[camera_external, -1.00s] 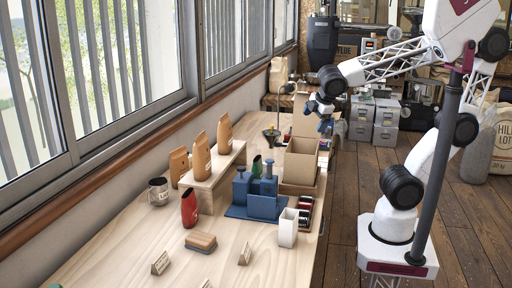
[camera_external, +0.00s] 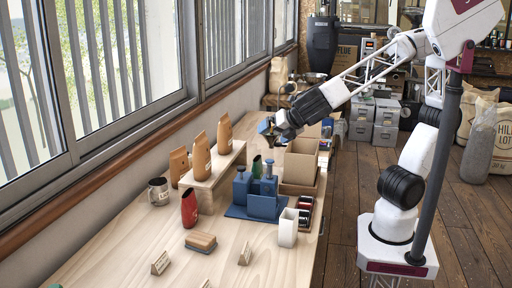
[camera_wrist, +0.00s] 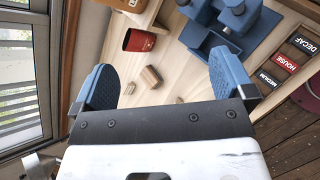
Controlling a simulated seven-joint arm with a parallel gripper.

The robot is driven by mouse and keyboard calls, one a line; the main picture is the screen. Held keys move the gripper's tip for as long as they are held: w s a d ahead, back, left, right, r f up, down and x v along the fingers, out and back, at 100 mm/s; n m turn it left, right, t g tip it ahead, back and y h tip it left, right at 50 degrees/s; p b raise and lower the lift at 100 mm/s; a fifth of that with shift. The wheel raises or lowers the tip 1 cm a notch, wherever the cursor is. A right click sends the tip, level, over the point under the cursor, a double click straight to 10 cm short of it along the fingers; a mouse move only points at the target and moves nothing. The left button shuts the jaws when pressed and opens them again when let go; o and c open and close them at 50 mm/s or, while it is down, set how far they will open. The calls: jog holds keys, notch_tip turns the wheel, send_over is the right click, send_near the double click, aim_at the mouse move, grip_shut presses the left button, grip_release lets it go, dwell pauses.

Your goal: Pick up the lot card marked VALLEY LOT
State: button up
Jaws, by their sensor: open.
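Small tent-shaped lot cards stand at the near end of the wooden table: one at left (camera_external: 160,262), one at right (camera_external: 245,254), and one cut off by the bottom edge (camera_external: 206,284). Their writing is too small to read, so I cannot tell which is VALLEY LOT. My gripper (camera_external: 268,126) is above the far part of the table, well away from the cards, behind the bag shelf. In the wrist view my gripper (camera_wrist: 165,80) has its blue fingers wide apart with nothing held. Small wooden pieces (camera_wrist: 128,88) show far below, no marking legible.
A wooden-backed brush or block (camera_external: 201,242), red cup (camera_external: 189,208), metal mug (camera_external: 158,191), blue stand (camera_external: 262,207), white container (camera_external: 288,228) and brown box (camera_external: 301,160) crowd the middle. Coffee bags (camera_external: 201,156) stand on a raised shelf. The near table is mostly clear.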

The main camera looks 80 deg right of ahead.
jog(key=s+a+f+n+t+y, duration=0.15)
jog(key=a+n, duration=0.45)
jog(key=a, duration=0.6)
jog(key=s+a+f+n+t+y, duration=0.1)
jog(key=a+n+t+y, duration=0.15)
jog(key=a+n, duration=0.65)
jog(key=m, duration=0.3)
send_near(246, 250)
jog(key=x, duration=0.3)
jog(key=shift+w+d+r, duration=0.1)
jog(key=shift+w+r, duration=0.05)
jog(key=shift+r, duration=0.05)
jog(key=shift+f, duration=0.3)
jog(key=shift+w+f, duration=0.2)
jog(key=shift+w, duration=0.2)
jog(key=shift+x, duration=0.85)
